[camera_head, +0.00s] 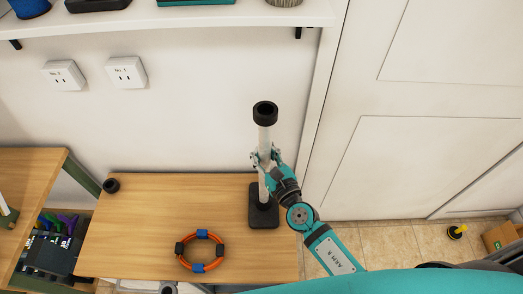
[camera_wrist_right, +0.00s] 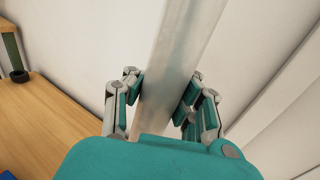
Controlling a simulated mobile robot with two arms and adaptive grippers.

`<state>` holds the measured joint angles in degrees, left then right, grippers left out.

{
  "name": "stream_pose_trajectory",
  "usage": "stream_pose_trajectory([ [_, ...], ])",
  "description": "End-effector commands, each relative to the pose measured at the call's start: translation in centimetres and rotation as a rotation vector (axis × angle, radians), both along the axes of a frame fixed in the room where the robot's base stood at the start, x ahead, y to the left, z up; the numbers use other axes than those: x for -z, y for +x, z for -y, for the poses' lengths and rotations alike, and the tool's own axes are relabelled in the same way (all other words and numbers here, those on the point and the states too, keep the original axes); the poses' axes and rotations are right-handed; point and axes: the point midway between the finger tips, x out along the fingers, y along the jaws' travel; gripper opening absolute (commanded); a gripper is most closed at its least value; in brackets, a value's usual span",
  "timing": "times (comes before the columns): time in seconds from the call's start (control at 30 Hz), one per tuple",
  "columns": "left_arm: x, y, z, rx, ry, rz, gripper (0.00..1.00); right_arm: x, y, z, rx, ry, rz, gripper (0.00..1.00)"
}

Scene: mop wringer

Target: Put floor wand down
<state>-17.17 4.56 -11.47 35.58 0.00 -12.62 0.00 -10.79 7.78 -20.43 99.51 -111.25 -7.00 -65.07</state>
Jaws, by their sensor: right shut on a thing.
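The floor wand (camera_head: 264,135) is a pale tube with a black collar at the top and a flat black foot (camera_head: 263,212) at the bottom. It is upright at the right end of the wooden table (camera_head: 140,225). I cannot tell whether the foot touches the tabletop. My right gripper (camera_head: 264,160) is shut around the middle of the tube. In the right wrist view, the tube (camera_wrist_right: 178,60) runs between both fingers (camera_wrist_right: 158,92), and its lower part is hidden by the gripper body. My left gripper is not in view.
An orange ring with blue and black clips (camera_head: 181,251) lies on the table, left of the foot. A small black cup (camera_head: 112,185) is at the back left corner. A white shelf (camera_head: 220,17) is above, and a white door (camera_head: 420,160) is right.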

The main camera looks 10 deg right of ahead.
Motion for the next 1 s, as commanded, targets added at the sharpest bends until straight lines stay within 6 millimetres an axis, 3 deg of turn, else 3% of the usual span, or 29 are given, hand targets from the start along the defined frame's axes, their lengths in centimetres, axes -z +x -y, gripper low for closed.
stream_pose_trajectory([
  [0.03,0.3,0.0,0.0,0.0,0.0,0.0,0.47,0.3,0.0,0.0,0.0,0.001,0.002,0.0],
  [0.1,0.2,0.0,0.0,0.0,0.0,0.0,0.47,0.2,0.0,0.0,0.0,0.0,0.0,0.14],
  [0.33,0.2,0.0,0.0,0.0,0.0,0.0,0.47,0.2,0.0,0.0,0.0,0.0,-0.001,0.43],
  [0.67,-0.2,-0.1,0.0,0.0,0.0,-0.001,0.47,-0.2,0.0,0.0,0.0,0.0,0.0,0.43],
  [0.77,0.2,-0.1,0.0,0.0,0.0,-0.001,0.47,0.2,-1.2,0.3,0.0,-0.002,-0.003,0.43],
  [1.0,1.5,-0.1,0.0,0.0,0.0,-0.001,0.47,0.3,-6.1,1.6,-0.002,-0.001,-0.003,0.43],
])
